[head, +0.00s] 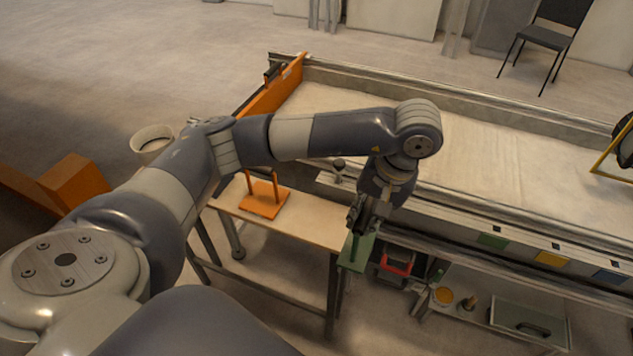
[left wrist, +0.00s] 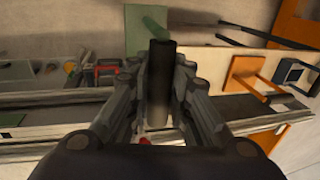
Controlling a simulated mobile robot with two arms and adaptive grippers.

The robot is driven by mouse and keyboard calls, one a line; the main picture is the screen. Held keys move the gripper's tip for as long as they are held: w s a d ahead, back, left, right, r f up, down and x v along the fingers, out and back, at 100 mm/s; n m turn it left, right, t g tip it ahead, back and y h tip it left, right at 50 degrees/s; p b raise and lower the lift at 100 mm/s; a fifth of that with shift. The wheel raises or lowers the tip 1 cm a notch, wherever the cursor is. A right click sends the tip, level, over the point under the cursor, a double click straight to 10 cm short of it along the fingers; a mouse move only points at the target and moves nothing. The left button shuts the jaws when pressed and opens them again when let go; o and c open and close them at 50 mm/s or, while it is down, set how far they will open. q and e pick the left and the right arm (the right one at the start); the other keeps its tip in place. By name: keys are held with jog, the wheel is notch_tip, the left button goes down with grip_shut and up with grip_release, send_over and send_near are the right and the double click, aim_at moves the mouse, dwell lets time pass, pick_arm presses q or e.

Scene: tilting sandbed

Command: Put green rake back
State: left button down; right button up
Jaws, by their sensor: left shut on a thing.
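My left gripper (head: 358,220) is shut on a dark upright cylinder, which looks like the handle (left wrist: 160,85) of the green rake. In the left wrist view the handle stands between the two fingers. The rake's flat green part (head: 354,252) shows just below the gripper, at the right end of the wooden table; it also shows beyond the handle in the left wrist view (left wrist: 146,28). I cannot tell whether it touches the table. The sandbed (head: 500,150) lies behind the arm, partly hidden by it. My right gripper is not in view.
An orange piece with uprights (head: 264,205) stands on the wooden table (head: 300,228). An orange board (head: 268,95) crosses the sandbed's left end. Under the sandbed, a low shelf holds a green box (head: 520,322) and small items. A white bucket (head: 152,142) stands left.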

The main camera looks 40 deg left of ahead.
pick_arm(q)
jog(key=w+a+f+p, duration=0.2)
jog(key=w+a+p, duration=0.1)
jog(key=a, duration=0.3)
jog(key=w+a+f+p, duration=0.3)
jog(key=a, duration=0.4)
jog(key=shift+a+f, duration=0.2)
jog(key=shift+a, duration=0.05)
jog(key=c, duration=1.5)
grip_release()
jog(key=shift+r, duration=0.1)
jog(key=shift+o, duration=0.2)
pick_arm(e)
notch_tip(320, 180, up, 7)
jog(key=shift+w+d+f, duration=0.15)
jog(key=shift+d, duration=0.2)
pick_arm(q)
jog(key=shift+p, duration=0.3)
